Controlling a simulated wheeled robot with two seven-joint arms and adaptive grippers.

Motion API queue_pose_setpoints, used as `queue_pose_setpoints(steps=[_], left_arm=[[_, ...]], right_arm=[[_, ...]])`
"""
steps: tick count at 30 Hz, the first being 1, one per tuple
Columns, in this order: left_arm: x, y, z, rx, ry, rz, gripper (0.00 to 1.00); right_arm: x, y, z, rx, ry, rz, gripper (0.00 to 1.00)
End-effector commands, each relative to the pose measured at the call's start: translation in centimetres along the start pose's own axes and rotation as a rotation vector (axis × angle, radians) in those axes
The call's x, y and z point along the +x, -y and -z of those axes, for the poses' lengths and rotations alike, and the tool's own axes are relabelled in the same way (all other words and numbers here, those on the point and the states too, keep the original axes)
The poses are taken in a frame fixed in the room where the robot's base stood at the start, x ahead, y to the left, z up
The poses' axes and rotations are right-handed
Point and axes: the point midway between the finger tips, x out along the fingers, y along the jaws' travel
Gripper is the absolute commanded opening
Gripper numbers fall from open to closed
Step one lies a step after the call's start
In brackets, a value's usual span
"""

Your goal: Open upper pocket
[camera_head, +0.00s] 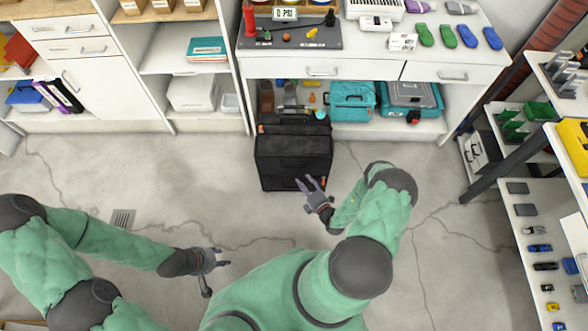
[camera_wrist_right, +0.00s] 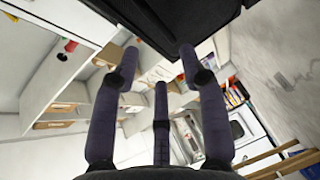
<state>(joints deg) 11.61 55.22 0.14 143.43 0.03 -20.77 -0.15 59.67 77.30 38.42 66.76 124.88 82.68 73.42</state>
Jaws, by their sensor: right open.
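A black bag (camera_head: 292,160) stands on the floor in front of the white workbench. Its upper section (camera_head: 290,128) is nearest the bench; a pocket opening or zipper is too small to make out. My right gripper (camera_head: 312,183) is open and empty, at the bag's near edge; I cannot tell whether it touches. In the right wrist view, the fingers of my right gripper (camera_wrist_right: 158,52) are spread, and the dark bag (camera_wrist_right: 185,18) fills the top middle beyond them. My left gripper (camera_head: 221,257) has its fingers apart and is empty, over the floor to the lower left of the bag.
The white workbench (camera_head: 375,67) stands behind the bag, with teal cases (camera_head: 352,101) on its lower shelf. White cabinets (camera_head: 92,85) line the left. A rack (camera_head: 530,225) with tools stands at right. The cracked floor (camera_head: 200,160) left of the bag is clear.

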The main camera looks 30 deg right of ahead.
Motion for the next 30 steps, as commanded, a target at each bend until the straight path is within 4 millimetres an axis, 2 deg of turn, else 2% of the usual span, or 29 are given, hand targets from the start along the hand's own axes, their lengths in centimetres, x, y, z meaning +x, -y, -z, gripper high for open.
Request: queue_pose_setpoints(steps=[9,15,21,29,30], left_arm=[[1.8,0.6,0.1,0.0,0.0,0.0,0.4],[2.5,0.9,0.1,0.0,0.0,0.0,0.4],[2.7,1.0,0.1,0.0,0.0,0.0,0.4],[2.6,0.9,0.1,0.0,0.0,0.0,0.4],[2.6,0.9,0.1,0.0,0.0,0.0,0.4]], right_arm=[[5.8,0.2,0.2,-0.004,-0.006,-0.001,0.43],[8.3,0.1,0.2,-0.003,-0.005,0.0,0.43],[9.2,0.0,0.2,-0.002,-0.004,0.0,0.43],[9.3,0.0,0.2,-0.002,-0.004,0.001,0.43],[9.3,0.0,0.2,-0.002,-0.004,0.001,0.32]])
